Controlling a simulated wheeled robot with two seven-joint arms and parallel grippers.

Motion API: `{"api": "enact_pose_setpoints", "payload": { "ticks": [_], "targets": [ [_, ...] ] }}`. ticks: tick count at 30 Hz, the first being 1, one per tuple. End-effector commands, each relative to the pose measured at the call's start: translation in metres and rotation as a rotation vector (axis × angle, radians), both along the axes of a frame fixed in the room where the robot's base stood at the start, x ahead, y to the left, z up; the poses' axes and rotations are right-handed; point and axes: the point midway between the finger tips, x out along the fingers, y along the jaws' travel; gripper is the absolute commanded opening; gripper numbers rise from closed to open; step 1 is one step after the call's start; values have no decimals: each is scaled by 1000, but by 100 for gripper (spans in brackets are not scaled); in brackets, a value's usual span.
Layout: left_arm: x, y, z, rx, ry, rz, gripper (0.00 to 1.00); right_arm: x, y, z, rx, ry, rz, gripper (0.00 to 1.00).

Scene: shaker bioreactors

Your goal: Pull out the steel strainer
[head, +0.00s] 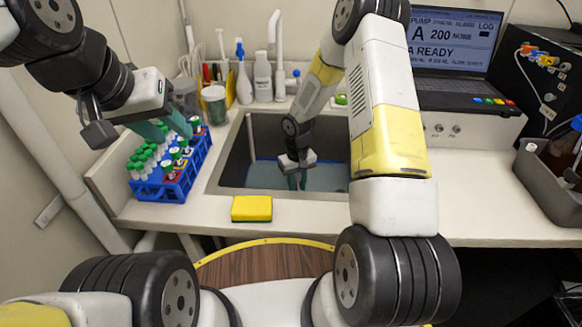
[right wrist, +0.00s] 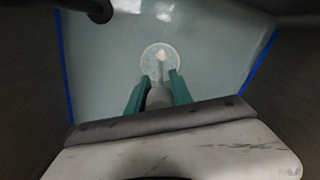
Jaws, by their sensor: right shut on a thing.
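The steel strainer (right wrist: 160,52) is a pale round disc with a small light knob, at the bottom of the sink in the right wrist view. My right gripper (head: 293,183) reaches down into the sink (head: 232,150). In the right wrist view its green fingers (right wrist: 160,82) are closed in on the strainer's knob, with the disc just beyond the tips. The head view hides the strainer behind the gripper and bluish water. My left gripper (head: 163,130) hangs over the blue tube rack, its green fingers apart, with nothing seen between them.
A blue rack (head: 163,190) with several green-capped and white tubes stands left of the sink. A yellow sponge (head: 252,208) lies on the front counter. Bottles (head: 262,78) and a tap (head: 276,45) stand behind the sink. A laptop (head: 455,55) is at the back right.

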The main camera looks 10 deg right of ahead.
Motion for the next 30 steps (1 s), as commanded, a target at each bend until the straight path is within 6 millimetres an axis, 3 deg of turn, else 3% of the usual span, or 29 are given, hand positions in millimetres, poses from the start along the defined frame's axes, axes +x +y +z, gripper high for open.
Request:
{"api": "enact_pose_setpoints", "payload": {
  "ticks": [30],
  "targets": [
    [0, 0, 0, 0, 0, 0, 36, 1, 0, 19, 1, -2, 0, 0]
  ]
}}
